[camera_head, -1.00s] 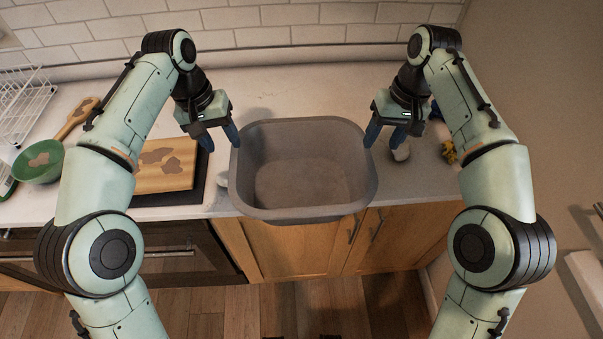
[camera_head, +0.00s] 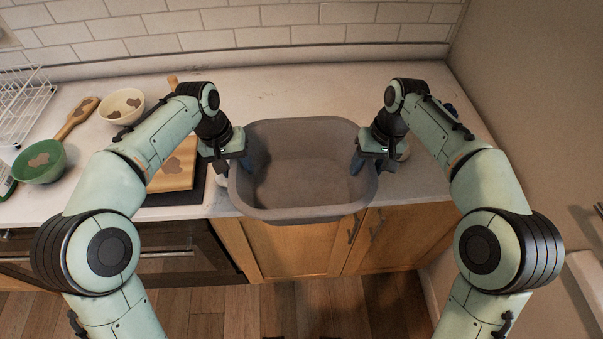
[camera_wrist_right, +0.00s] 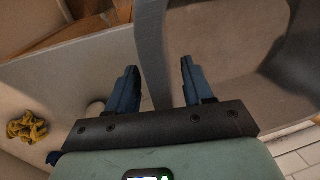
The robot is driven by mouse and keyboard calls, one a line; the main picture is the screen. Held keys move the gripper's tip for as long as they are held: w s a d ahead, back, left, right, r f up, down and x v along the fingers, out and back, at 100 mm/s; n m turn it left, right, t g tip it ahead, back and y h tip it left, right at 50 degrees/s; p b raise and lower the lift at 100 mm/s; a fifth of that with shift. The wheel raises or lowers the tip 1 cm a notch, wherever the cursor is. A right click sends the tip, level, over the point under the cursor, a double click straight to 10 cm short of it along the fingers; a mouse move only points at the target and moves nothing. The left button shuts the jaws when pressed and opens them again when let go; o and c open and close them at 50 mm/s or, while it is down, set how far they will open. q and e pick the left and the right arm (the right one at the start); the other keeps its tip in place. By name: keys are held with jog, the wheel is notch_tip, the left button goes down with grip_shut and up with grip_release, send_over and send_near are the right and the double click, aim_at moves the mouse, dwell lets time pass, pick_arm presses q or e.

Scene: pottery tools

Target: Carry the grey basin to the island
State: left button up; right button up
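The grey basin (camera_head: 300,213) sits upright on the counter, its front edge at or slightly past the counter's front edge. My left gripper (camera_head: 238,165) is lowered at the basin's left rim, with one finger inside the basin. My right gripper (camera_head: 371,164) is at the right rim. In the right wrist view its fingers (camera_wrist_right: 158,88) are apart, with the basin wall (camera_wrist_right: 152,50) passing between them and not pinched. The basin looks empty. No island can be made out.
On the counter (camera_head: 290,88) at left are a cutting board (camera_head: 178,170), a green bowl (camera_head: 40,162), a white bowl (camera_head: 122,106) and a dish rack (camera_head: 22,105). A yellow item (camera_wrist_right: 27,128) lies right of the basin. A tiled wall (camera_head: 290,35) stands behind; wooden floor (camera_head: 300,310) is in front.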

pick_arm(q)
grip_shut()
pick_arm(e)
grip_shut()
pick_arm(q)
jog(key=shift+r, duration=0.15)
pick_arm(e)
jog(key=shift+r, duration=0.1)
